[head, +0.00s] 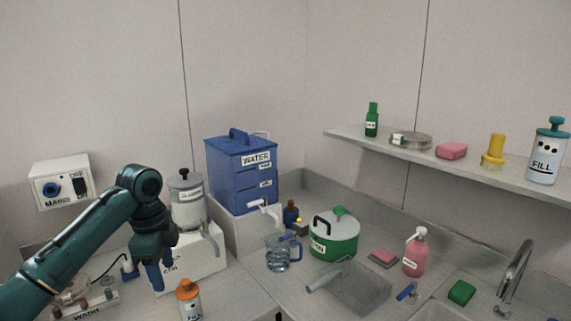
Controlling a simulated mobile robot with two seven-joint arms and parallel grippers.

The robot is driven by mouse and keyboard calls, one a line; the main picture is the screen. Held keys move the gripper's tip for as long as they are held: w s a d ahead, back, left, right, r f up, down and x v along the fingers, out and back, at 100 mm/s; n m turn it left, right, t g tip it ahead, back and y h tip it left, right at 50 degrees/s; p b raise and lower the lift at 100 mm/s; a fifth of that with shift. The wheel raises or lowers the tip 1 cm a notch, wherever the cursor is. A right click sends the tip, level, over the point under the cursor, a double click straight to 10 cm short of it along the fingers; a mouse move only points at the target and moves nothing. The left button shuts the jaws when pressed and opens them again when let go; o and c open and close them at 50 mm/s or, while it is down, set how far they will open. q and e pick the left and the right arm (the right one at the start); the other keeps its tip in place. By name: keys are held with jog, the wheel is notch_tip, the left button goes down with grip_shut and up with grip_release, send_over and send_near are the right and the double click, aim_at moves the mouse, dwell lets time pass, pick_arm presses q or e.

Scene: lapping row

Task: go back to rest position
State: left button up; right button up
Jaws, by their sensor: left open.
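My left arm, dark green, comes in from the left in the head view. Its left gripper (157,272) points down over the left counter, in front of a white machine (206,262). It is open, and no object shows between its fingers. The fingers are partly hidden by the wrist, and I cannot tell how high they are above the counter. My right gripper is not in view.
A bottle with an orange cap (189,298) stands close right of the gripper. A wash rack (88,306) is at its left. A blue water tank (240,172), a glass jug (278,255) and a green pot (334,236) stand farther right. A shelf (470,168) runs along the right wall.

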pick_arm(q)
jog(key=s+d+f+n+t+h, duration=0.15)
jog(key=d+f, duration=0.25)
jog(key=f, duration=0.4)
jog(key=s+d+f+n+t+h, duration=0.1)
jog(key=s+d+f+n, duration=0.15)
jog(key=f, duration=0.55)
jog(key=s+d+f+n+t+h, duration=0.1)
jog(key=s+d+f, duration=0.25)
jog(key=f, duration=0.45)
jog(key=s+f+n+t, duration=0.2)
jog(key=s+n, duration=0.2)
jog(key=s, duration=0.5)
jog(key=s+a+f+n+t+y, duration=0.1)
jog(key=s+f+n+t, duration=0.1)
jog(key=s+n, duration=0.3)
jog(key=s+t, duration=0.1)
jog(key=s, duration=0.3)
jog(key=shift+s+f+t, duration=0.2)
jog(key=shift+f+t, duration=0.15)
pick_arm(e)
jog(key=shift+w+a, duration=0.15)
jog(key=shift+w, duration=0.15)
